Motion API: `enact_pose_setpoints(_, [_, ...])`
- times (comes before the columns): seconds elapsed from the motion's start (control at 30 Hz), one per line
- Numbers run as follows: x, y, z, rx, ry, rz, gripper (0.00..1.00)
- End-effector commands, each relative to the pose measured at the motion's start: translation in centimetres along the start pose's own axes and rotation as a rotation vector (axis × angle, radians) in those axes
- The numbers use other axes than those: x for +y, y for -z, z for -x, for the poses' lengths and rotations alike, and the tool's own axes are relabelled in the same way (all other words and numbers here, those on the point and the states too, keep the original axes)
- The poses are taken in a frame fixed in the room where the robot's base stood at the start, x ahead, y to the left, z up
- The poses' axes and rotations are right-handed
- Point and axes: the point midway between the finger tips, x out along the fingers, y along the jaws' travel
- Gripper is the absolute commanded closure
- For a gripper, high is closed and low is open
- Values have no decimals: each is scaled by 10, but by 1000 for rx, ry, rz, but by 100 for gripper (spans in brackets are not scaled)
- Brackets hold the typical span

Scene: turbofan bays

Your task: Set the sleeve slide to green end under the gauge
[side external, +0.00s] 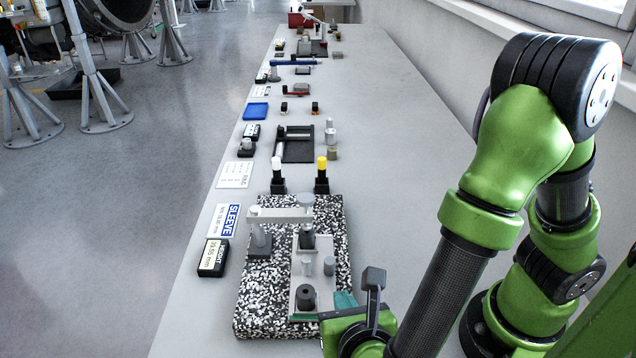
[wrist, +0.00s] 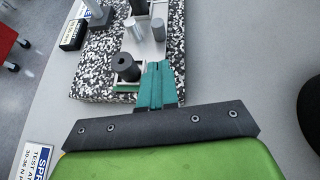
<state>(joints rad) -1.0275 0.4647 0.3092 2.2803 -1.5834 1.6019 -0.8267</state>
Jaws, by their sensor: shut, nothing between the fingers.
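The sleeve slide (side external: 325,287) is a light grey plate on the speckled block (side external: 255,307). It carries a black sleeve (side external: 306,298) at its near end and two grey pins in its middle; it also shows in the wrist view (wrist: 152,52). A thin green strip (wrist: 125,88) shows beside the sleeve. The gauge (side external: 280,215) is a grey arm on a post, reaching over the slide's far end. My gripper (side external: 345,300) has teal fingers, shut and empty, close to the slide's near right corner; contact is unclear. It also shows in the wrist view (wrist: 156,82).
Other fixtures line the bench farther back.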

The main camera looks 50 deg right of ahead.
Motion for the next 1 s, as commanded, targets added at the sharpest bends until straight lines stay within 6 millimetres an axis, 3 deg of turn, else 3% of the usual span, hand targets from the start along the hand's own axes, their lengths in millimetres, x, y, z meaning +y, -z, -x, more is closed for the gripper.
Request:
enact_pose_setpoints(0.13, [-2, 0, -34, 0, 7, 2, 100])
enact_pose_setpoints(0.33, [-1, -13, -60, 2, 3, -3, 100])
enact_pose_setpoints(0.5, [0, -19, -70, 2, 1, -2, 100])
enact_pose_setpoints(0.87, [0, -20, -71, 2, 0, -2, 100])
enact_pose_setpoints(1.0, [-2, -28, -84, -1, 4, -5, 100])
